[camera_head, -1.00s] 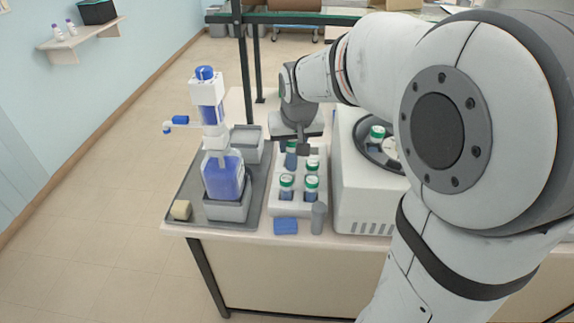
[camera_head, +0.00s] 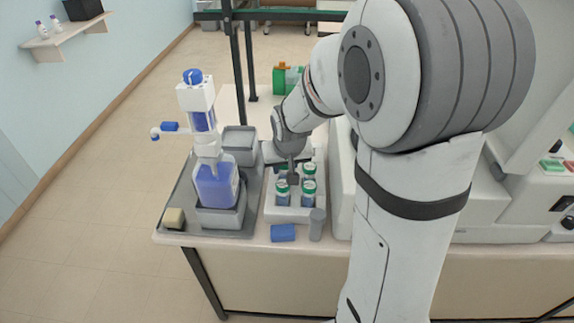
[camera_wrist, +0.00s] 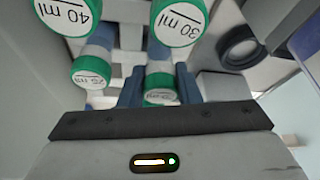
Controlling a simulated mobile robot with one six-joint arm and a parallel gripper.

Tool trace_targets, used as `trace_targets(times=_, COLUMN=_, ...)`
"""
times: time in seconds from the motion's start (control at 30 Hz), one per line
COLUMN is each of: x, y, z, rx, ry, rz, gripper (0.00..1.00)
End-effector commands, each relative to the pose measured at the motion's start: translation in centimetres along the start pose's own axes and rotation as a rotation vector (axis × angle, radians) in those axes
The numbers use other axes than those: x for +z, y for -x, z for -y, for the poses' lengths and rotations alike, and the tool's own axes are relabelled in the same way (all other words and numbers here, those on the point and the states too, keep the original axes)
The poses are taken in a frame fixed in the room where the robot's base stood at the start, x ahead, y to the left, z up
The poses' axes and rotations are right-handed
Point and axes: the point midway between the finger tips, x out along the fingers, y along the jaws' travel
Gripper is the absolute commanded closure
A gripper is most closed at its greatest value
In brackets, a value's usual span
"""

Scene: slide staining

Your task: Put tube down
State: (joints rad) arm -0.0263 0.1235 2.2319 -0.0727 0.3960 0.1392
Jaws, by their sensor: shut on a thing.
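My gripper (camera_head: 287,168) is over the back of the white tube rack (camera_head: 290,215). In the wrist view, its two blue-grey fingers are shut on a green-capped tube (camera_wrist: 160,96), whose cap label is partly hidden. The held tube is mostly hidden by the gripper in the head view; I cannot tell whether its bottom is seated in a slot. Other green-capped tubes with blue contents stand in the rack: front left (camera_head: 282,190), front right (camera_head: 309,190) and behind right (camera_head: 309,169). The wrist view shows caps marked 40 ml (camera_wrist: 65,15), 30 ml (camera_wrist: 180,20) and 25 ml (camera_wrist: 90,74).
Left of the rack is a grey tray (camera_head: 185,208) with a blue-filled dispenser bottle (camera_head: 214,182). A blue block (camera_head: 283,233) and a grey cylinder (camera_head: 317,224) stand at the table's front edge. A white machine (camera_head: 341,185) stands close on the right, mostly behind my arm.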

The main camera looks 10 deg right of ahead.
Motion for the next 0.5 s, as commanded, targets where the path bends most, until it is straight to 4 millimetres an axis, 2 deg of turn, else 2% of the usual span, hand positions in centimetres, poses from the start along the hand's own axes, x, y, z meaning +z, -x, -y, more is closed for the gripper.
trace_targets(times=0.5, x=0.39, y=-0.95, z=-0.04, rx=0.0, ry=0.0, rz=-0.001, gripper=0.92)
